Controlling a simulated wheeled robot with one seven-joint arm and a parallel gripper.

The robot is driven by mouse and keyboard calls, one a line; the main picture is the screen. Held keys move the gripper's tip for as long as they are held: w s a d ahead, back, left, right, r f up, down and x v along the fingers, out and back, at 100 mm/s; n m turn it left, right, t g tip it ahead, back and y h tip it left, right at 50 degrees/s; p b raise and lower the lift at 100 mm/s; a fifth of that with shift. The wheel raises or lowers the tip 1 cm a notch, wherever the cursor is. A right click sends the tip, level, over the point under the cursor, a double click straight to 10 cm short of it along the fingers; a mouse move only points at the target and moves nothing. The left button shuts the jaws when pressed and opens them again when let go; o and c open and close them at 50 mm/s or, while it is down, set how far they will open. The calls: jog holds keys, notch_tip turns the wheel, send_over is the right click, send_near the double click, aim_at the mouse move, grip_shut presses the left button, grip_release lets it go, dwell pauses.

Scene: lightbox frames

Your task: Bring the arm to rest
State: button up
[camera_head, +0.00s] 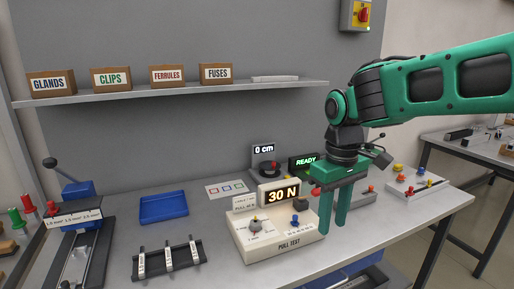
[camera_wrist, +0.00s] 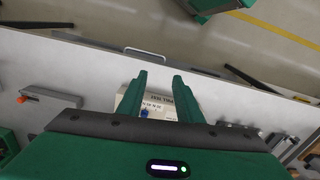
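My green arm reaches in from the right in the head view. My gripper (camera_head: 334,208) points down over the right front part of the bench, beside the right end of the pull test box (camera_head: 277,247). Its two fingers are apart with nothing visible between them. In the wrist view the gripper (camera_wrist: 160,80) also shows its fingers spread, with part of the pull test box (camera_wrist: 158,104) seen below and between them. The box's display reads 30 N. Whether a finger touches the box cannot be told.
A grey bench (camera_head: 205,222) holds a blue tray (camera_head: 164,207), a black rack (camera_head: 168,258), a lever press (camera_head: 80,230) and a "0 cm" display (camera_head: 264,150). A READY display (camera_head: 304,163) stands close behind my gripper. A shelf (camera_head: 170,93) with labelled boxes runs along the wall.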

jog(key=s+d+f+m, duration=0.25)
jog(key=s+d, duration=0.25)
jog(key=d, duration=0.4)
jog(key=s+d+f+m, duration=0.1)
jog(key=s+d+m, duration=0.35)
jog(key=d, duration=0.35)
jog(key=s+d+f+m, duration=0.4)
jog(key=s+d+m, duration=0.1)
jog(key=s, duration=0.7)
jog(key=shift+d, duration=0.7)
jog(key=shift+w+f, duration=0.2)
jog(key=shift+w, duration=0.45)
